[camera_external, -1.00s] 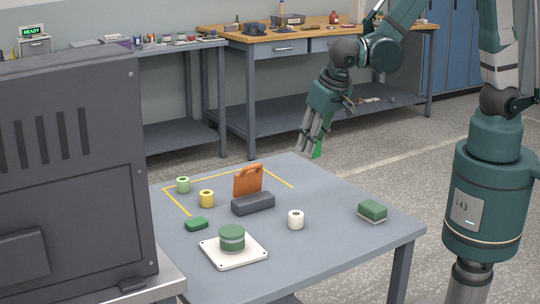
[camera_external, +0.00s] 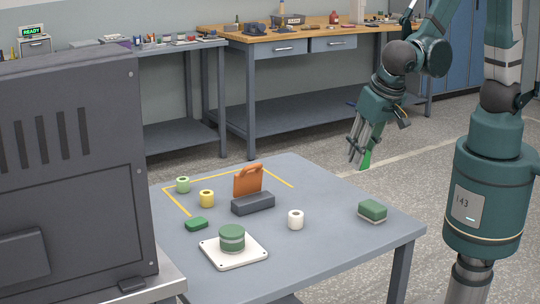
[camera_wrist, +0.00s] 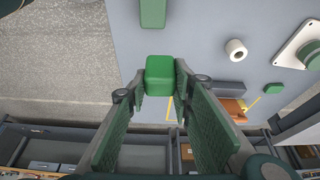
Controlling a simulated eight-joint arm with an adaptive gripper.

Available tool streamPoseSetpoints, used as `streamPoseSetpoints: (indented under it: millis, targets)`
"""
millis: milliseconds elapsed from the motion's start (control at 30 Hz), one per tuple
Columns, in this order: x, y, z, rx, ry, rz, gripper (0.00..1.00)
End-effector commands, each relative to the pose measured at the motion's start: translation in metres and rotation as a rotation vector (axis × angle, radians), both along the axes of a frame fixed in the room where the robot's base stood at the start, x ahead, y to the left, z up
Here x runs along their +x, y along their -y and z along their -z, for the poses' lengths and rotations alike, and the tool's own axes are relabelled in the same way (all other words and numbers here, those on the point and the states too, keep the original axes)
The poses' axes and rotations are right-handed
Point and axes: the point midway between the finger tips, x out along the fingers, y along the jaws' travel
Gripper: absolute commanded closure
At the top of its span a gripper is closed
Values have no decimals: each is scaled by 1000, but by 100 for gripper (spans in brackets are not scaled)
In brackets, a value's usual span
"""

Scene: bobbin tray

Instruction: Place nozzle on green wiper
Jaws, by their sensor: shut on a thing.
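My gripper (camera_external: 361,157) is in the air beyond the table's far right edge, with its fingers pointing down. It is shut on a bright green tapered piece, taken as the nozzle (camera_external: 366,160). In the wrist view the nozzle (camera_wrist: 160,76) shows as a rounded green block between the fingertips. A green block with a pale underside, taken as the green wiper (camera_external: 372,210), lies near the table's right corner, apart from the gripper. The wiper (camera_wrist: 153,12) is partly cut off at the top of the wrist view.
On the table stand a white bobbin (camera_external: 296,220), a yellow bobbin (camera_external: 207,198), a light green bobbin (camera_external: 183,185), a dark block (camera_external: 253,204) with an orange handle piece (camera_external: 248,180), a small green block (camera_external: 196,224) and a white plate (camera_external: 252,256) bearing a green round piece. Bare tabletop surrounds the wiper.

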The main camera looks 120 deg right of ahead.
Motion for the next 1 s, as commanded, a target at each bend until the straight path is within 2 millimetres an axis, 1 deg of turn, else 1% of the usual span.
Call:
streamPoseSetpoints:
  millis: [33, 200, 400, 867, 1000]
  targets:
    - [-2, -9, -2, -3, 0, 0, 88]
    - [-11, -29, -5, -10, 2, 19, 88]
    - [-16, -41, -7, -16, 4, 32, 88]
    - [-17, -43, -7, -17, 5, 36, 88]
    - [-17, -43, -2, -17, 5, 36, 88]
